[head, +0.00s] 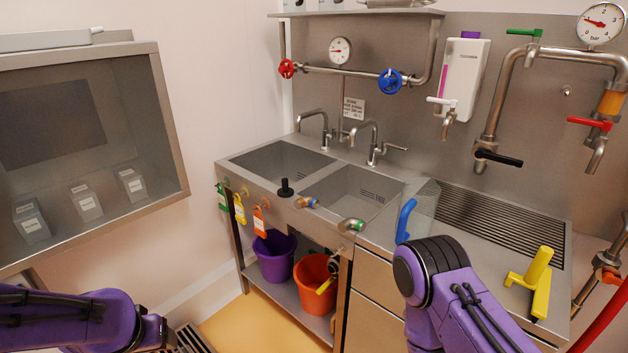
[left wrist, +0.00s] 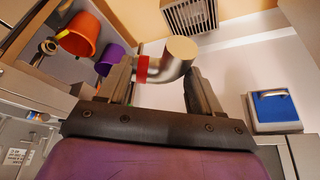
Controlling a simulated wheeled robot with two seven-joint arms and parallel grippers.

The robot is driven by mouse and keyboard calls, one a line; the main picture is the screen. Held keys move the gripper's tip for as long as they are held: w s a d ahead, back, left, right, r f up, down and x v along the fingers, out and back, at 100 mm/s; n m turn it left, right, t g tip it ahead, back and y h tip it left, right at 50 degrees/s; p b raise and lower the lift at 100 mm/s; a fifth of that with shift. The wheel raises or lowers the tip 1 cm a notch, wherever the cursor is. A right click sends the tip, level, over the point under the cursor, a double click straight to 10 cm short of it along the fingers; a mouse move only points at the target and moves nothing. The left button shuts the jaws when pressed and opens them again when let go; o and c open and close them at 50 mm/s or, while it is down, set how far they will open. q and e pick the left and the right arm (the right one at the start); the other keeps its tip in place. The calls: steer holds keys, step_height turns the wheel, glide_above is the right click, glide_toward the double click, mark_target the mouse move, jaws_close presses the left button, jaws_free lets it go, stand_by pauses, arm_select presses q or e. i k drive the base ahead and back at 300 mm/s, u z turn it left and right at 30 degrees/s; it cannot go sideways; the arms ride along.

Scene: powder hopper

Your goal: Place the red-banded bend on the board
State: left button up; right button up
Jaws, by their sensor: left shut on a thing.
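The red-banded bend (left wrist: 178,58) is a short curved metal pipe with a red ring at one end. My left gripper (left wrist: 160,72) is shut on it in the left wrist view, with one finger on each side. In the head view my left arm enters at the bottom left; the bend cannot be made out there. A grooved steel draining board (head: 485,224) is at the right of the sink unit, far from my left arm. My right arm shows at the lower right, but its gripper is out of view.
Two sink basins (head: 275,160) stand left of the draining board. A clear jug with a blue handle (head: 405,220) and a yellow tool (head: 538,275) are on the worktop. Purple (head: 274,256) and orange (head: 312,283) buckets stand beneath. A glass-fronted cabinet (head: 165,125) is at left.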

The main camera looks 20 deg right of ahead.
mark_target(489, 269)
steer(key=k, duration=0.15)
steer(key=z, duration=1.7)
steer(key=i, duration=0.55)
steer(key=u, duration=0.05)
